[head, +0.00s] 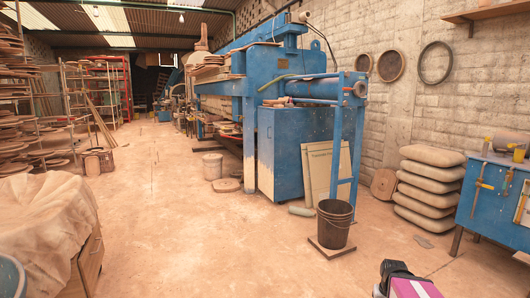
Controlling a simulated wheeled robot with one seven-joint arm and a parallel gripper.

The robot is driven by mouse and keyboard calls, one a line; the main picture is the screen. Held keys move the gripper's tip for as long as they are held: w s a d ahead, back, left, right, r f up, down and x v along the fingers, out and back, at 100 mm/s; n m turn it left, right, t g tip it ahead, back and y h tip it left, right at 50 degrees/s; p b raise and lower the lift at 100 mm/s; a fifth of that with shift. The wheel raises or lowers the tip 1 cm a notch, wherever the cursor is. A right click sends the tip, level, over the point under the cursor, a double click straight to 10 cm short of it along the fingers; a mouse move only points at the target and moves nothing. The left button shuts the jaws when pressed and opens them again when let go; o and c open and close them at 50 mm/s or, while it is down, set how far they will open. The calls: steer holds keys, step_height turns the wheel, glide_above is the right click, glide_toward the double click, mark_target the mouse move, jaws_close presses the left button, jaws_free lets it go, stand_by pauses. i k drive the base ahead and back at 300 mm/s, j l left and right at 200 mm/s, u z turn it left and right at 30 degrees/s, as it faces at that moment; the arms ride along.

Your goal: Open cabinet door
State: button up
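A tall blue metal cabinet (287,150) stands at the near end of the blue press; no open door shows on it. A blue cabinet (468,205) on legs at the right edge has yellow handles or latches (482,190) on its front, which looks shut; its right side is cut off. I cannot tell which cabinet the task means. Part of my arm, black and magenta, shows at the bottom right, with what looks like my gripper (393,268) at its end. It is apart from both cabinets. Its fingers cannot be made out.
A black bucket (334,226) stands on a board before the press frame. Stacked sacks (430,190) stand left of the right cabinet. A pale panel (318,168) leans by the blue cabinet. A cloth-covered heap (45,225) fills the lower left. The middle floor is clear.

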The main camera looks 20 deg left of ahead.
mark_target(265, 117)
steer(key=i+j+u, duration=0.1)
steer(key=i+u, duration=0.6)
steer(key=i, duration=0.15)
steer(key=i+j+u, duration=0.15)
steer(key=i+u, duration=0.35)
steer(key=i, duration=0.4)
steer(key=i+l+u, duration=0.2)
steer(key=i+u, duration=0.25)
steer(key=i, duration=0.4)
steer(key=i+z, duration=0.2)
steer(key=i, duration=0.3)
steer(key=i+j+z, duration=0.25)
steer(key=i, duration=0.3)
steer(key=i+j+z, duration=0.2)
steer(key=i, duration=0.3)
steer(key=l, duration=0.1)
